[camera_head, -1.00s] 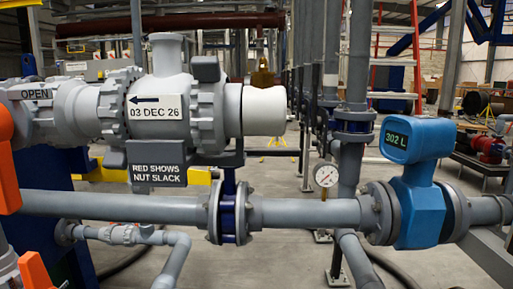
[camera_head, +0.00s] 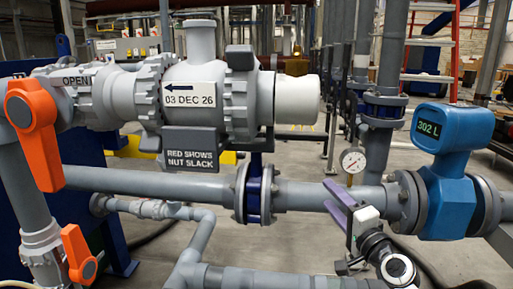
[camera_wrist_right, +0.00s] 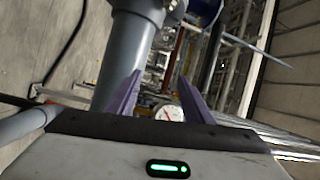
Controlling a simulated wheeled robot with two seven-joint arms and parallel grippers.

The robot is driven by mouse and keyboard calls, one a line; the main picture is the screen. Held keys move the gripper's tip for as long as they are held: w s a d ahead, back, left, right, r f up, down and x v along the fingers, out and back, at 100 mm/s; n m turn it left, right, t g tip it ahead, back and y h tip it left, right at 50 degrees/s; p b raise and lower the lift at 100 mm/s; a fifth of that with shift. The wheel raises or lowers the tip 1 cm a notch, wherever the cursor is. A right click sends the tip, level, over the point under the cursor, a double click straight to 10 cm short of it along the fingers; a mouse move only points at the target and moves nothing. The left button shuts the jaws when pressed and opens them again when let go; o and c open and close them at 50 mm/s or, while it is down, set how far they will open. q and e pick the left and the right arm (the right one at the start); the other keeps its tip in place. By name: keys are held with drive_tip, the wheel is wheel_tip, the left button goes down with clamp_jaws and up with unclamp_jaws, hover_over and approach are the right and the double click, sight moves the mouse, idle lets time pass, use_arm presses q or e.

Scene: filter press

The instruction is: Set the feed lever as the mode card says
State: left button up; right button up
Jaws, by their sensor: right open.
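A smaller orange lever (camera_head: 77,254) sits on a lower pipe, tilted. I cannot tell which of them is the feed lever. No mode card can be made out. My right gripper (camera_head: 329,194) is at the lower right of the middle, well away from both levers, its purple fingers pointing up and left. In the wrist view the right gripper (camera_wrist_right: 158,86) is open and nothing is held between its fingers. My left gripper is out of view.
A grey valve body (camera_head: 200,85) carries a 03 DEC 26 arrow tag and a RED SHOWS NUT SLACK plate (camera_head: 191,158). A horizontal grey pipe (camera_head: 150,183) runs below. A gauge (camera_head: 352,160) and a blue meter reading 302 L (camera_head: 447,180) stand right.

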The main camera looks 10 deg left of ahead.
drive_tip(key=m+t+y, duration=0.1)
drive_tip(key=m+t, duration=0.1)
approach(318, 141)
drive_tip(key=w, duration=0.2)
drive_tip(key=b+x, duration=0.3)
drive_tip(key=x, duration=0.1)
drive_tip(key=b+x, duration=0.3)
drive_tip(key=x, duration=0.1)
drive_tip(key=shift+a+r, duration=0.25)
drive_tip(key=shift+a, duration=0.05)
drive_tip(key=shift+w+a+r+g+b, duration=0.2)
drive_tip(key=shift+w+r+g+b, duration=0.1)
drive_tip(key=shift+w+b, duration=0.3)
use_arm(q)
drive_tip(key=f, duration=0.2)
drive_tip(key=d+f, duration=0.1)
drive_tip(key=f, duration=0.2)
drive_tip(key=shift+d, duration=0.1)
use_arm(e)
drive_tip(key=shift+w+r, duration=0.1)
drive_tip(key=shift+r, duration=0.05)
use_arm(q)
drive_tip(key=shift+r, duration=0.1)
